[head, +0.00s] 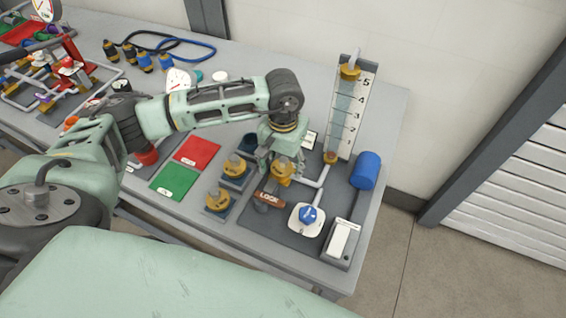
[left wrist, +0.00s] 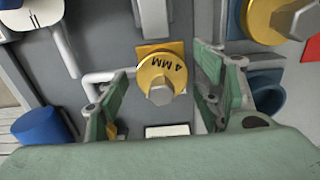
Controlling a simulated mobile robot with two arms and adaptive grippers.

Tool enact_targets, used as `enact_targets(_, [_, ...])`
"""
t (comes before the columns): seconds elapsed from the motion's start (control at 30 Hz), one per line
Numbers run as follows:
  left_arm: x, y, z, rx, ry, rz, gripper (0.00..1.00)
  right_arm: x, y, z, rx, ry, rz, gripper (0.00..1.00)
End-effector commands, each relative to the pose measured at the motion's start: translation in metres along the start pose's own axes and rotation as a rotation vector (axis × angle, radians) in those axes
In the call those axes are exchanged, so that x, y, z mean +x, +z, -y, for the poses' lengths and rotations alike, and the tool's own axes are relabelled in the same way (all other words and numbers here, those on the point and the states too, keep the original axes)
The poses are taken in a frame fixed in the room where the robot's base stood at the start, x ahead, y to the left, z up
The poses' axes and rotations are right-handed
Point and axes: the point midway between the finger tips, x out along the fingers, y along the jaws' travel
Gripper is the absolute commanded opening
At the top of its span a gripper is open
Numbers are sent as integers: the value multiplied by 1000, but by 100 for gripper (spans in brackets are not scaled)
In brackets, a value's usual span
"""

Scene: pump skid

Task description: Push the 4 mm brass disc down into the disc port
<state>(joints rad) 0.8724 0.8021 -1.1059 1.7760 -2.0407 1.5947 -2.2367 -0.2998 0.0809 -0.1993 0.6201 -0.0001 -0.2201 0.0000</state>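The 4 mm brass disc (head: 283,171) has a hexagonal grey knob and sits at the piping beside the LOCK lever (head: 269,198). In the left wrist view the disc (left wrist: 152,72) shows its "4 MM" marking, in front of a square brass piece (left wrist: 160,47) that seems to be the disc port. I cannot tell how deep the disc sits. My left gripper (head: 272,165) is over the disc, pointing down. In the left wrist view its fingers (left wrist: 158,92) are apart, one on each side of the disc, with gaps visible. My right gripper is not in view.
Two other brass discs (head: 235,167) (head: 217,200) sit on holders to the left. A tall sight gauge (head: 351,110) stands close behind right. A blue cylinder (head: 366,170), a blue-knobbed dial (head: 307,215) and a white-topped box (head: 342,240) are to the right.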

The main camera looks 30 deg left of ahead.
Motion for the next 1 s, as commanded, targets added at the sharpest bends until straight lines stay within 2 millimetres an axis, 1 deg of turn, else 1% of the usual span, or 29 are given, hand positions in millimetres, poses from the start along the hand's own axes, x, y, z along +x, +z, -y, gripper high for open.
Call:
enact_targets(0.27, [0, 0, 0, 0, 0, 0, 63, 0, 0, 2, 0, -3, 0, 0])
enact_targets(0.37, [-6, -1, 0, 0, 1, -2, 63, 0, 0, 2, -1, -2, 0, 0])
enact_targets(0.47, [-20, -1, 0, -1, 1, -3, 63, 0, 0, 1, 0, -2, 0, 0])
enact_targets(0.7, [-72, -2, 0, 0, 1, -5, 63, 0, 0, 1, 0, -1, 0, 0])
enact_targets(0.8, [-91, -1, 0, 1, 1, -4, 63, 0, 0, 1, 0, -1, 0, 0])
enact_targets(0.9, [-105, -1, 0, 1, 1, -2, 63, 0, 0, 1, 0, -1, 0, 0])
enact_targets(1.0, [-115, -1, 0, 0, 0, -2, 63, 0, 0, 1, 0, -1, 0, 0])
